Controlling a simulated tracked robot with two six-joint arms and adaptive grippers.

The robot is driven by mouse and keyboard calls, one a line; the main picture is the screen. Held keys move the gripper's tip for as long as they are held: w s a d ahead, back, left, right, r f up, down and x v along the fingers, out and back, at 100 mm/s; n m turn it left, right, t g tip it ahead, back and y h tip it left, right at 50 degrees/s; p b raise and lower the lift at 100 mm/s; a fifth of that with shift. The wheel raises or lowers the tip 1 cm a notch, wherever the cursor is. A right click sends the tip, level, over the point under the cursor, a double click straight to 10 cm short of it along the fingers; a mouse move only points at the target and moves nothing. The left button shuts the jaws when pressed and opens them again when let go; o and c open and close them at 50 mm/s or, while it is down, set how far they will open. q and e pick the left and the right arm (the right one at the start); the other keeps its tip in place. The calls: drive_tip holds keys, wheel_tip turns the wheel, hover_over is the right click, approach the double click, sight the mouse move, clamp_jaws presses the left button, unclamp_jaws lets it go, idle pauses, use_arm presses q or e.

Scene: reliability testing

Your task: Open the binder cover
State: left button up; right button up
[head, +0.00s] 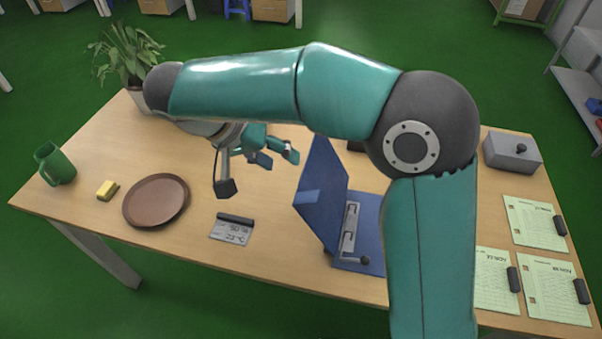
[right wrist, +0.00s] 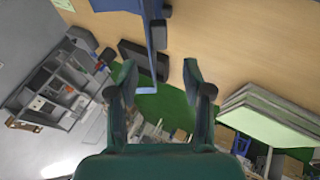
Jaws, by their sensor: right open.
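The blue binder (head: 366,218) lies on the table with its cover (head: 322,195) raised, standing up steeply and leaning left. Its metal ring mechanism (head: 349,227) shows inside. My right arm hides the binder's right part. My right gripper (head: 258,172) is open and empty, to the left of the raised cover and above the table. My left gripper is not in view.
Right are a grey box (head: 511,153) and several clipboards (head: 535,224). Bare table lies between display and binder.

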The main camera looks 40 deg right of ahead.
drive_tip(key=x, duration=0.9)
drive_tip(key=shift+s+a, duration=0.1)
clamp_jaws()
